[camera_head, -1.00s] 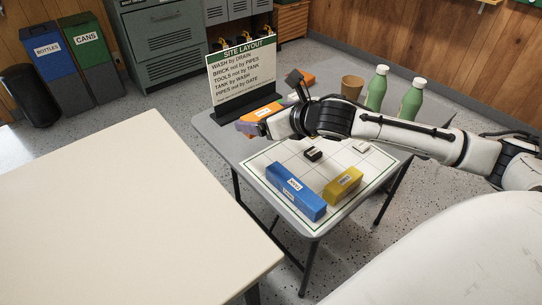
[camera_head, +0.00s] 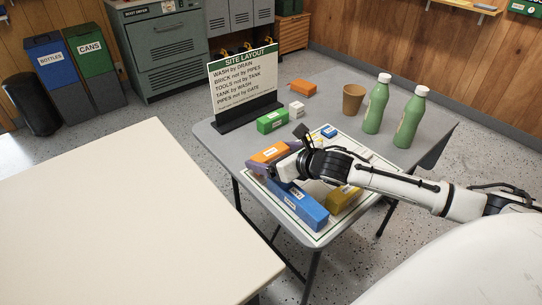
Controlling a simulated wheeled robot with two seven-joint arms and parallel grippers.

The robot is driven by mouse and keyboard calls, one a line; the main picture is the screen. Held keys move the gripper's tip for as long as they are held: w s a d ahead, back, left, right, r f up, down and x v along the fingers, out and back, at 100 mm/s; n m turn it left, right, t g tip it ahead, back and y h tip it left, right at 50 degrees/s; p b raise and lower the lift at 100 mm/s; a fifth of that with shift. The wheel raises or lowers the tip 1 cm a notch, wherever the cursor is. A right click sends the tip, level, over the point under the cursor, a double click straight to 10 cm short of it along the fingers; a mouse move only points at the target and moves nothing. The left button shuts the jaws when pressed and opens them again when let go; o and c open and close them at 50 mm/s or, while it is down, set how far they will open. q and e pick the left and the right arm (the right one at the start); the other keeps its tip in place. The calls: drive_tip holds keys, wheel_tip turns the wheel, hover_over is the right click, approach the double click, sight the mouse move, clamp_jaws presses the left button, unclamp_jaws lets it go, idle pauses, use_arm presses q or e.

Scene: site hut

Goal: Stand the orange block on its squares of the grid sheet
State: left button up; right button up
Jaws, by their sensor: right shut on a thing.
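The orange block (camera_head: 269,153) with a white label is held by my right gripper (camera_head: 264,165), whose jaws are shut on it. It is near the far left edge of the grid sheet (camera_head: 319,231); whether it touches the sheet is hard to tell. My right wrist and arm hide much of the sheet's middle. A long blue block (camera_head: 302,208) lies along the sheet's near left side, just in front of the gripper. A yellow block (camera_head: 343,199) lies to its right, partly behind my arm. My left gripper is not in view.
The sign (camera_head: 243,83) stands at the back left of the grey table (camera_head: 222,142). A green block (camera_head: 271,121), a white block (camera_head: 296,110), another orange block (camera_head: 303,88), a brown cup (camera_head: 353,98) and two green bottles (camera_head: 376,104) (camera_head: 410,116) stand behind the sheet.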

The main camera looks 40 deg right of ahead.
drive_tip(key=shift+f, duration=0.55)
drive_tip(key=o, duration=1)
drive_tip(key=shift+r, duration=0.25)
drive_tip(key=v, duration=0.4)
drive_tip(key=p+v, duration=0.1)
drive_tip(key=v, duration=0.7)
drive_tip(key=shift+a+r+p, duration=0.1)
drive_tip(key=shift+r+p, duration=0.25)
